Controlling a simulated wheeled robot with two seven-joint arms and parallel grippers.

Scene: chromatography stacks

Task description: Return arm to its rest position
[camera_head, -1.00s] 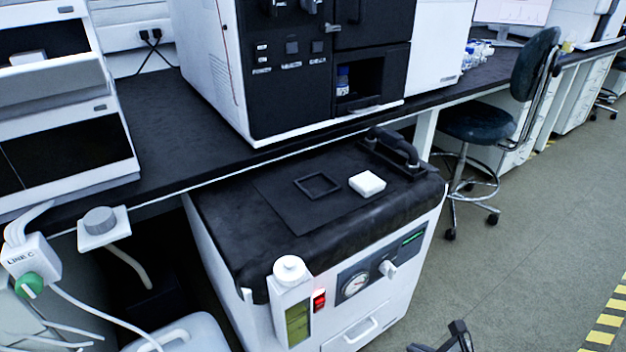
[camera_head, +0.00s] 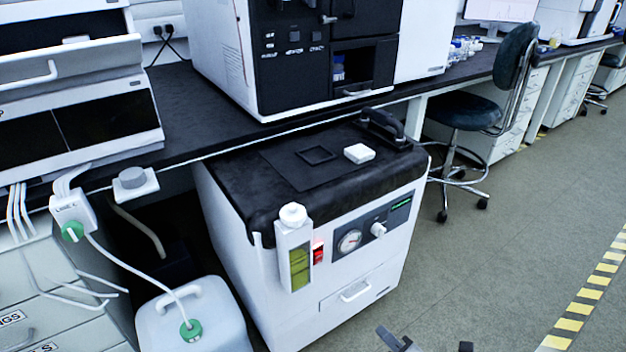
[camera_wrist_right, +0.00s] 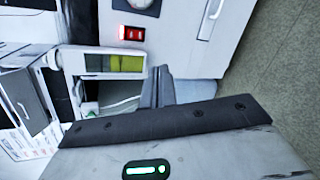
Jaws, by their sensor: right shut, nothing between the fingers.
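My right gripper (camera_head: 394,338) shows only as dark parts at the bottom edge of the head view, in front of the white cabinet and above the floor. In the right wrist view its two fingers (camera_wrist_right: 160,82) are together with nothing between them. Most of the right arm is out of the picture. My left gripper is not in view.
A white pump cabinet (camera_head: 345,290) with a black top stands under the bench (camera_head: 185,110). A white canister (camera_head: 215,315) with tubing stands left of it. A stool (camera_head: 470,112) stands to the right. Open floor (camera_head: 510,250) lies at the right.

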